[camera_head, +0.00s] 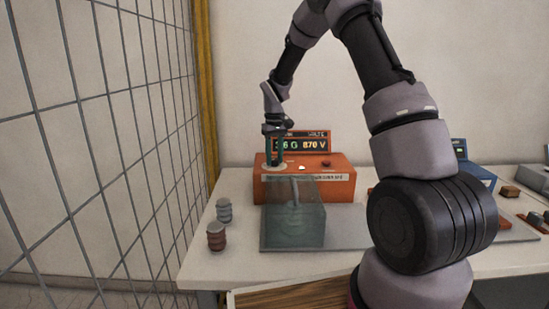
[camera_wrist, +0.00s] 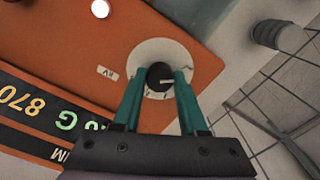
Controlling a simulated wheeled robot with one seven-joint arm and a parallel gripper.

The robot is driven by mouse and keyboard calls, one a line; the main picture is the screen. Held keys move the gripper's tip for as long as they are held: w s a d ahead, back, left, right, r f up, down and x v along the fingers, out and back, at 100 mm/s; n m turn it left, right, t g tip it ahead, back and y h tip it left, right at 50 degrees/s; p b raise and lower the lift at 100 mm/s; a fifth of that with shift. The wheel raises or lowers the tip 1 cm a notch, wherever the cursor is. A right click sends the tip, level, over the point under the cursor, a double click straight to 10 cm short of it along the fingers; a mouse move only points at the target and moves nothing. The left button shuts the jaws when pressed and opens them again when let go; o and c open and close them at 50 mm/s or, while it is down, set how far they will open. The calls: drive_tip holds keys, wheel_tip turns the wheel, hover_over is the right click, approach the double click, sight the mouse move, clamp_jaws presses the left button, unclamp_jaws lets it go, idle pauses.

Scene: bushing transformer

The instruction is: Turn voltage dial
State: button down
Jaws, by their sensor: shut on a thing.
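The voltage dial is a black knob (camera_wrist: 159,75) on a pale round scale plate (camera_wrist: 146,55) with a small KV label beside it. It sits on top of the orange transformer box (camera_head: 320,186), near its left end in the head view. My gripper (camera_wrist: 160,80) points down over the dial, with its two green fingers on either side of the knob, shut on it. In the head view my gripper (camera_head: 275,160) hides the knob.
A grey bushing (camera_head: 224,211) and a brown bushing (camera_head: 216,237) stand to the left. A wire mesh fence (camera_head: 120,130) runs along the left. A red button (camera_head: 326,164) is on the box top.

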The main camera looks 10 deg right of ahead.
sight(275, 159)
drive_tip(key=shift+n, duration=0.9)
drive_tip(key=shift+c, duration=2.2)
unclamp_jaws()
wheel_tip(275, 159, up, 11)
drive_tip(key=shift+f, duration=0.1)
